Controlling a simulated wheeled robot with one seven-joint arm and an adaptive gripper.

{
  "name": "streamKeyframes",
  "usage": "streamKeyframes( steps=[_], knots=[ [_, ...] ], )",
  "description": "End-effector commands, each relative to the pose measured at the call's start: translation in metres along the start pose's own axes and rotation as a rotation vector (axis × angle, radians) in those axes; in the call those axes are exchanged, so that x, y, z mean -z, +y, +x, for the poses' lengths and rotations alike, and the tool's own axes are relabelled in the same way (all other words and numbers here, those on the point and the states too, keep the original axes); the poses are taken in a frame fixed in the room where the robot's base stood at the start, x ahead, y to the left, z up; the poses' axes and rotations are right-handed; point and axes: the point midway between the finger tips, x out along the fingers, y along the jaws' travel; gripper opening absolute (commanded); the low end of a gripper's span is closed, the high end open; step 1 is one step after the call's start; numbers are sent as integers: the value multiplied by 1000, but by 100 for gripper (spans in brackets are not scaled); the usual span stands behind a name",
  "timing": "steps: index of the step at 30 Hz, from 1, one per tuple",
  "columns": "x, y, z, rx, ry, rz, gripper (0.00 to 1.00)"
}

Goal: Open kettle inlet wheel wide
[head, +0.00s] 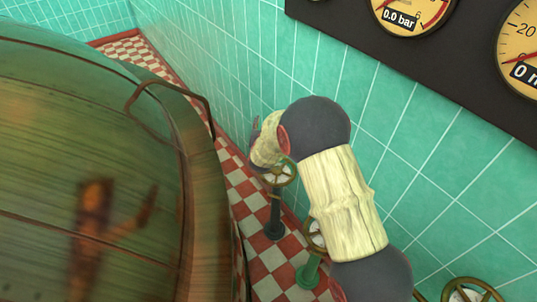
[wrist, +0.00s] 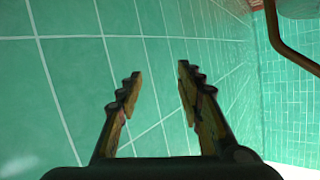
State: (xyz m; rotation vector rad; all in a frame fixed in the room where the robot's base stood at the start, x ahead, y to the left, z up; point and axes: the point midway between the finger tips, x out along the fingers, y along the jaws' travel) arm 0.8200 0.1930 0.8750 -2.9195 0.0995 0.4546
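Several hand wheels show in the head view; no label tells which one is the kettle inlet wheel. One brass-green wheel (head: 283,173) is on a dark post just below my gripper. A second wheel (head: 316,235), on a green post, is partly hidden behind my arm. A third wheel (head: 472,292) is cut off at the lower right edge. My gripper shows in the wrist view (wrist: 158,75) with its fingers apart and nothing between them, facing the tiles. In the head view its fingers are mostly hidden behind my arm's end. No wheel shows in the wrist view.
A large green-brown rounded vessel (head: 100,170) fills the left. The green tiled wall (head: 400,140) stands close on the right, with a dark gauge panel (head: 345,22) above. A narrow strip of red-and-white checkered floor (head: 243,188) lies between. A brown pipe (wrist: 290,45) shows in the wrist view.

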Motion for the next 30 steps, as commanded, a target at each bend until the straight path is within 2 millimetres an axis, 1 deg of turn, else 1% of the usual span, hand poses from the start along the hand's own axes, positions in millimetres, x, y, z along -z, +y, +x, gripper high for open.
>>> streamKeyframes(
  steps=[1,5,6,9,12,15,18,21,25,28,30],
  knots=[
    [-21,0,8,-13,14,-8,37],
    [-60,3,23,-51,78,-24,37],
    [-73,5,26,-63,98,-31,37],
    [-104,10,31,-92,149,-52,37],
    [-137,16,32,-121,199,-77,37],
    [-165,24,29,-148,248,-101,37],
    [-186,29,25,-167,286,-122,37],
    [-198,33,22,-180,314,-137,37],
    [-205,37,20,-189,330,-144,37],
    [-203,38,27,-190,333,-144,37],
    [-201,40,36,-190,332,-144,37]
  ],
)
